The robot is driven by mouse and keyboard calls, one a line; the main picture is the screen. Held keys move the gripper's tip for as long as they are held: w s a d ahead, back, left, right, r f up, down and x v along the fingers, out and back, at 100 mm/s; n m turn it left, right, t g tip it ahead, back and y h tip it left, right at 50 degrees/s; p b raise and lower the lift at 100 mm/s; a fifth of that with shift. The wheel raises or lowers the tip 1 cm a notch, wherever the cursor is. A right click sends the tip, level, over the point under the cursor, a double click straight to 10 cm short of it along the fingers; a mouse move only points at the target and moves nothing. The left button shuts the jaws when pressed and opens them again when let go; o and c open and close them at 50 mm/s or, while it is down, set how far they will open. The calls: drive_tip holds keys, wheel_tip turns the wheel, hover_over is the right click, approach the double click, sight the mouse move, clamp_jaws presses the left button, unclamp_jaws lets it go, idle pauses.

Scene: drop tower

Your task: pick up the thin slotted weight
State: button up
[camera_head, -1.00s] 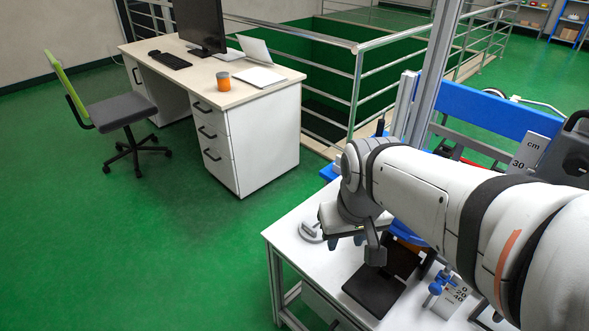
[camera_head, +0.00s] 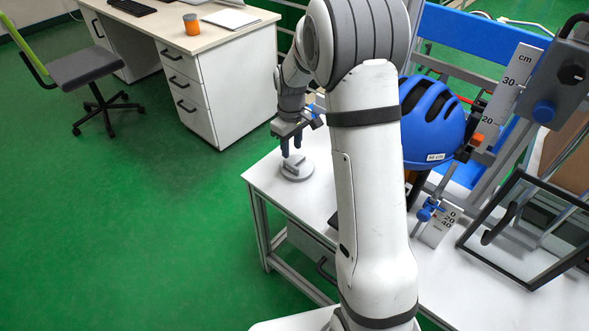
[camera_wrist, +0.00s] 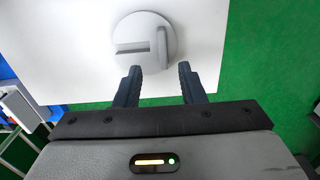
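The slotted weight (camera_head: 296,168) is a grey disc near the far left corner of the white table in the head view. In the wrist view the weight (camera_wrist: 130,52) shows from above, with a slot on its left side and a raised bar on its right. My gripper (camera_head: 291,151) is above the weight, pointing down, with dark blue fingers. The weight's thickness is hard to judge.
A blue helmet (camera_head: 432,122) is beside a scale post (camera_head: 503,95) on the right. A black-framed panel (camera_head: 530,232) stands at the table's right. The white table (camera_head: 268,182) ends just left of the weight. A desk (camera_head: 240,27) stands beyond a floor gap.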

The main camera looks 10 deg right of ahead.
sight(291, 165)
drive_tip(key=f, duration=0.7)
drive_tip(key=shift+s+a+f, duration=0.15)
drive_tip(key=shift+s, duration=0.05)
clamp_jaws()
idle(1.2)
